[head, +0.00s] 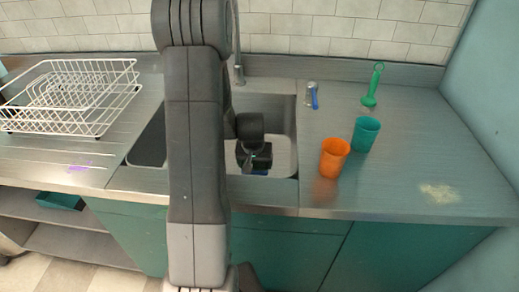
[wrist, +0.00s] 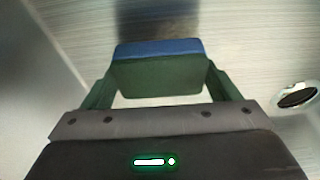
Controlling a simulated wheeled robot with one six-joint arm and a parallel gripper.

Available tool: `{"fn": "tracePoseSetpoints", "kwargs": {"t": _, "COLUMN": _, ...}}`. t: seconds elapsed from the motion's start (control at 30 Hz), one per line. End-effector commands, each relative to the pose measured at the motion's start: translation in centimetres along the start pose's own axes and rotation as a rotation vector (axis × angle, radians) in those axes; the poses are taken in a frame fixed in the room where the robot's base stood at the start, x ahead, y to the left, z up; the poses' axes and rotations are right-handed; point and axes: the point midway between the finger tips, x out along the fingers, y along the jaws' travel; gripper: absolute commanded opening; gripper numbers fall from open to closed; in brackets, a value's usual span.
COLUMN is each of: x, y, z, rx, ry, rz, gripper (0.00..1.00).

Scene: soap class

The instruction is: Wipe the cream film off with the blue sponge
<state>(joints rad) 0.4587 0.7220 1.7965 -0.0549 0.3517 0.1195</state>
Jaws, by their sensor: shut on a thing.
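The blue sponge (wrist: 160,48) is held between the two fingers of my gripper (wrist: 160,80) in the wrist view. Its upper edge looks blue and the face towards the camera looks dark green. In the head view my gripper (head: 254,158) is down inside the sink basin, and a sliver of the blue sponge (head: 261,172) shows below it. I cannot tell whether the sponge touches the basin floor. The cream film (head: 440,193) is a pale patch on the steel counter at the right, well away from my gripper.
A white dish rack (head: 75,95) and purple patch (head: 80,168) are left. The sink drain (wrist: 297,95) shows.

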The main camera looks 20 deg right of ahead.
Motion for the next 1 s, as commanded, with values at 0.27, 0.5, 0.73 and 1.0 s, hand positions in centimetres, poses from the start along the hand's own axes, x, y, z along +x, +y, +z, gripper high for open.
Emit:
{"fn": "tracePoseSetpoints", "kwargs": {"t": 0.27, "x": -2.7, "y": -0.3, "z": -0.8, "rx": -0.003, "ry": 0.0, "rz": -0.001, "gripper": 0.61}}
{"fn": "tracePoseSetpoints", "kwargs": {"t": 0.5, "x": -4.7, "y": -0.6, "z": -1.5, "rx": -0.005, "ry": -0.001, "rz": -0.002, "gripper": 0.61}}
{"fn": "tracePoseSetpoints", "kwargs": {"t": 0.73, "x": -5.8, "y": -0.8, "z": -1.8, "rx": -0.007, "ry": -0.002, "rz": -0.002, "gripper": 0.61}}
{"fn": "tracePoseSetpoints", "kwargs": {"t": 1.0, "x": -5.7, "y": -0.8, "z": -1.8, "rx": -0.007, "ry": -0.002, "rz": -0.002, "gripper": 0.61}}
